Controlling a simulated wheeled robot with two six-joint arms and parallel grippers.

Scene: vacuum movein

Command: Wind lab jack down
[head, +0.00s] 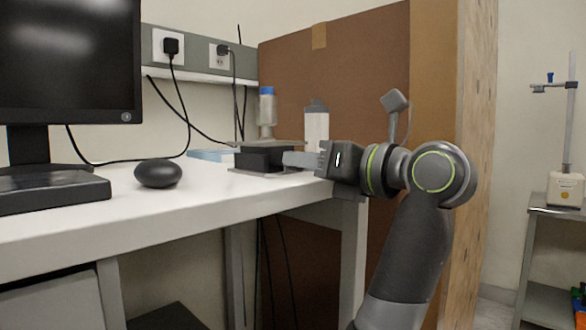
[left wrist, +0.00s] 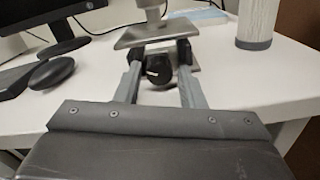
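The lab jack stands low on the white desk; its top plate (head: 275,143) and base show in the head view. In the left wrist view its metal plate (left wrist: 150,35) and round black knob (left wrist: 158,69) with a pale mark face me. A vessel with a blue cap (head: 267,112) appears to stand on the plate. My left gripper (head: 290,159) reaches in from the right. Its fingers stand open on either side of the knob, with gaps visible on both sides. The fingers hide part of the jack in the head view. My right gripper is not in view.
A white bottle (head: 317,127) stands close behind my gripper, near the brown panel (head: 375,60). A pale blue flat item (head: 210,155) lies behind the jack. Cables hang at the wall.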

